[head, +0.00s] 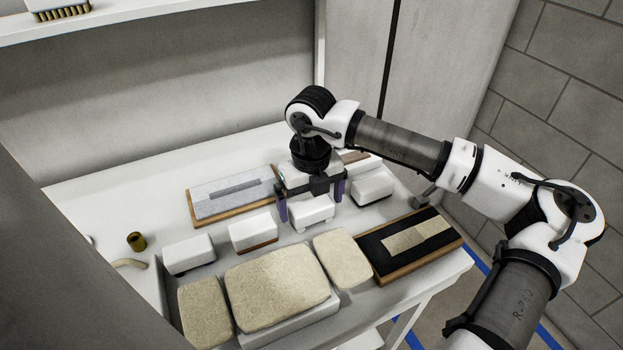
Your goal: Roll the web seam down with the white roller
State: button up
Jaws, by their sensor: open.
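My gripper (311,199) points down over the table, its two dark fingers apart on either side of a small white block-like piece (311,211). I cannot tell whether the fingers touch it. Several similar white pieces stand nearby, including one with a brown base (253,232), one at left (188,253) and one at right (373,188); I cannot tell which is the white roller. A black board on wood (378,255) bears overlapping beige strips (418,236). A pale board on wood (212,204) bears a grey strip (235,187). I cannot tell which holds the web seam.
Rough beige blocks (277,286) lie along the front, the largest on a white slab (290,328). A small olive cylinder (137,241) and curved tan piece (129,263) are at left. A brush (60,10) sits on the shelf above. The table's back left (120,195) is clear.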

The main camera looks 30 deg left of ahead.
aim_at(311, 204)
jog(key=shift+f, duration=0.6)
jog(key=c, duration=1)
jog(key=shift+r, duration=0.15)
jog(key=shift+r+p, duration=0.95)
jog(key=shift+r, duration=1.95)
jog(key=shift+a, duration=0.1)
